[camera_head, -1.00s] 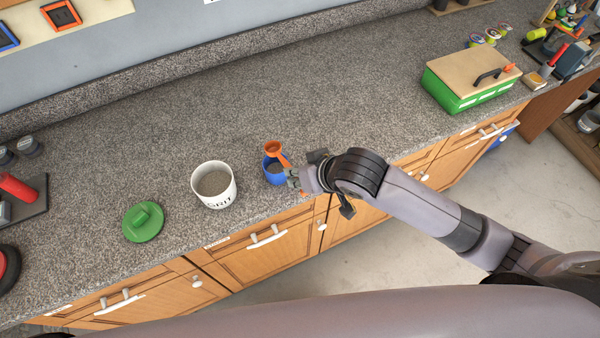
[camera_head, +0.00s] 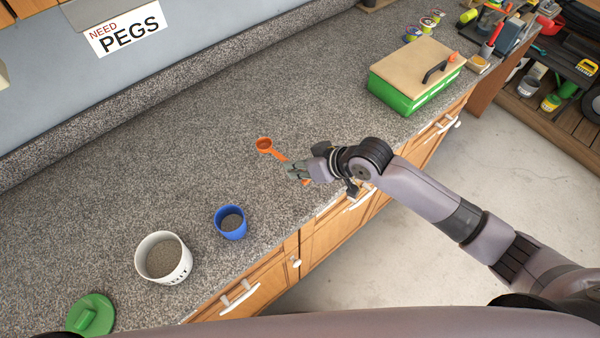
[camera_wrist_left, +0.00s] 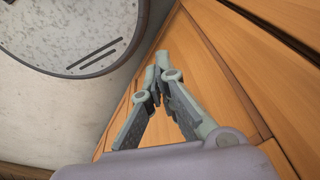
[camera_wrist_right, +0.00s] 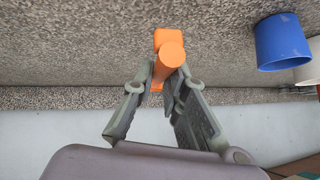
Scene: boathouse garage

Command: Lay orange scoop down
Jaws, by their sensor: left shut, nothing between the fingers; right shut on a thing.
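The orange scoop (camera_head: 277,154) has a small round bowl and a straight handle. My right gripper (camera_head: 296,171) is shut on its handle, over the front part of the counter. The bowl points to the back left; I cannot tell whether it touches the counter. In the right wrist view the scoop (camera_wrist_right: 170,55) sticks out from between the fingertips of the right gripper (camera_wrist_right: 164,82). My left gripper (camera_wrist_left: 160,75) shows only in the left wrist view, shut and empty, in front of the wooden cabinet fronts (camera_wrist_left: 215,65).
A blue cup (camera_head: 231,224) and a white pot (camera_head: 165,262), both holding grey grit, stand left of the scoop. A green box with wooden lid (camera_head: 390,91) stands to the right. The speckled counter (camera_head: 190,165) behind the scoop is bare.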

